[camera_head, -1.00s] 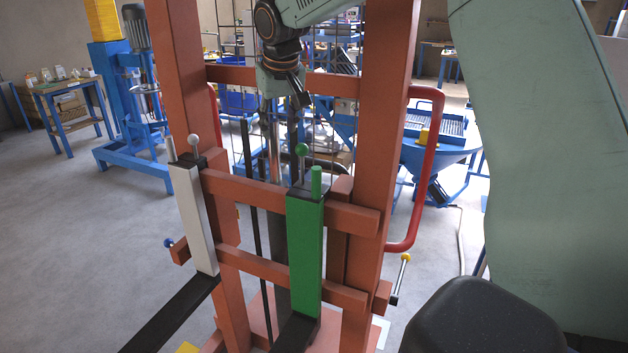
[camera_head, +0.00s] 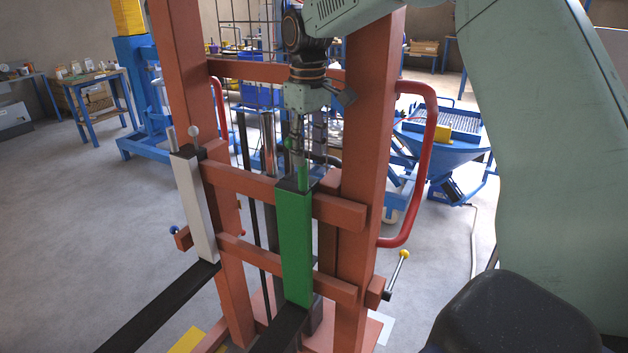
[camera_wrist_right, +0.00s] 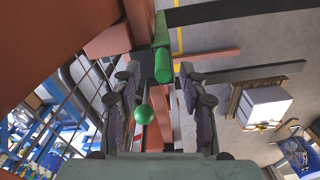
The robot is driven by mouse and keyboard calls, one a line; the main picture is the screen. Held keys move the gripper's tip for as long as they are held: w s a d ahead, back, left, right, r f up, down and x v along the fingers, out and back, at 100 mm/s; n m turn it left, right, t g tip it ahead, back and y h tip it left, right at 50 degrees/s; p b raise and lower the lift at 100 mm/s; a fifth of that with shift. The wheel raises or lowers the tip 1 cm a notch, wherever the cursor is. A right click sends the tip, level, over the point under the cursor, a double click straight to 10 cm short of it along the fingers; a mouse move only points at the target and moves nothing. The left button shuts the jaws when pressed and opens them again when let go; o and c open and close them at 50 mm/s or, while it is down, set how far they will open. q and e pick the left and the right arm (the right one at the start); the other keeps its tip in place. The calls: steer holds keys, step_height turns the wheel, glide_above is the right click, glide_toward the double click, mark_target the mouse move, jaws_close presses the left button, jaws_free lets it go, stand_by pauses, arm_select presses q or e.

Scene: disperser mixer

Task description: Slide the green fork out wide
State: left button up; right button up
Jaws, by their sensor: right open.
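The green fork (camera_head: 295,248) is a green upright with a black tine running toward me, hung on the orange crossbars of the lifter frame. A short green post (camera_head: 303,176) stands on its top, and a green ball knob (camera_wrist_right: 143,115) shows beside it in the right wrist view. My right gripper (camera_head: 308,150) points down just above the fork's top. In the wrist view its fingers (camera_wrist_right: 154,92) are open on either side of the knob, with no visible grip on it. In the head view a finger largely hides the knob. My left gripper is not in view.
The white fork (camera_head: 194,208) hangs to the left on the same crossbars. Orange uprights (camera_head: 365,150) flank my right gripper, and a red handle (camera_head: 430,170) curves out at the right. A yellow-tipped lever (camera_head: 398,270) sticks out low right. Floor at left is clear.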

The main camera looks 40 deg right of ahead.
mark_target(304, 189)
steer(key=f, duration=0.2)
steer(key=w+f, duration=0.1)
steer(key=f, duration=0.1)
steer(key=a+f+p, duration=0.1)
steer(key=f, duration=0.2)
steer(key=shift+w, duration=0.3)
steer(key=shift+s+d+f, duration=0.25)
steer(key=shift+s+f, duration=0.2)
steer(key=shift+s, duration=0.1)
steer(key=shift+w+a+f, duration=0.1)
steer(key=shift+w+a, duration=0.1)
steer(key=shift+w, duration=0.15)
steer(key=shift+w+f, duration=0.1)
steer(key=shift+w, duration=0.2)
steer(key=shift+c, duration=1.3)
steer(key=shift+s+d, duration=0.15)
steer(key=shift+s, duration=0.2)
steer(key=c, duration=0.4)
steer(key=shift+c, duration=1)
jaws_close()
